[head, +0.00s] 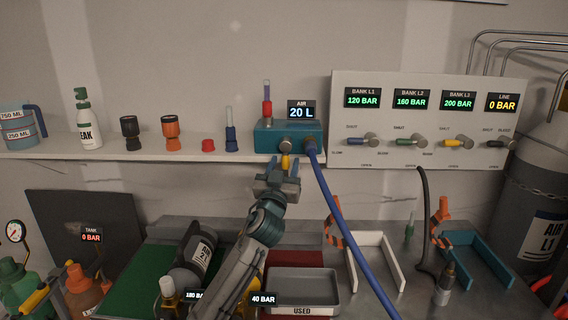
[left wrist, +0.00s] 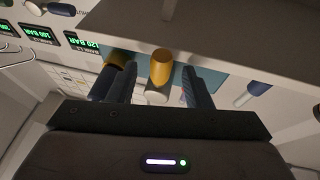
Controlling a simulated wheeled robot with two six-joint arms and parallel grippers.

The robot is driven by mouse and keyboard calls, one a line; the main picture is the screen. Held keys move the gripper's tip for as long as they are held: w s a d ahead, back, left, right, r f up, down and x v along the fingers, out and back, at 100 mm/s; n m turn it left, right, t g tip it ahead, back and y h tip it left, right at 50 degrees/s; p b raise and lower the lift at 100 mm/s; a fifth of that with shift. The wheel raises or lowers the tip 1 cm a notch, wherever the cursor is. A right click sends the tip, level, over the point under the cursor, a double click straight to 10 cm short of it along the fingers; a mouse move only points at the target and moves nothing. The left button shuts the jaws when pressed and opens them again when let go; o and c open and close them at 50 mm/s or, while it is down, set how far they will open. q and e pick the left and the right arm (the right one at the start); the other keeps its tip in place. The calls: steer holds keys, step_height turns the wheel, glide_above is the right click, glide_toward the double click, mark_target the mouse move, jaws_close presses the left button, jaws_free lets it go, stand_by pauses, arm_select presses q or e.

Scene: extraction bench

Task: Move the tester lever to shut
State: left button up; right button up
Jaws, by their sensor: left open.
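The tester is a teal box (head: 272,133) on the shelf, with an AIR display (head: 301,110) reading 20 L above it. Its lever has a yellow handle (head: 285,162) hanging down from a round grey pivot (head: 286,146) on the box front. My left gripper (head: 278,178) is just below the box, close to the handle. In the left wrist view the yellow handle (left wrist: 161,66) shows between the two open fingers of my left gripper (left wrist: 158,88). I cannot tell whether either finger touches it. My right gripper is in no view.
A blue hose (head: 335,210) runs from the tester down across the bench, right of my left arm. A panel (head: 430,152) with several bank levers stands to the right. The shelf (head: 120,153) edge is close above the gripper. A grey USED tray (head: 303,308) lies below.

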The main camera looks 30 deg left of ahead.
arm_select(q)
steer(key=shift+r, duration=0.1)
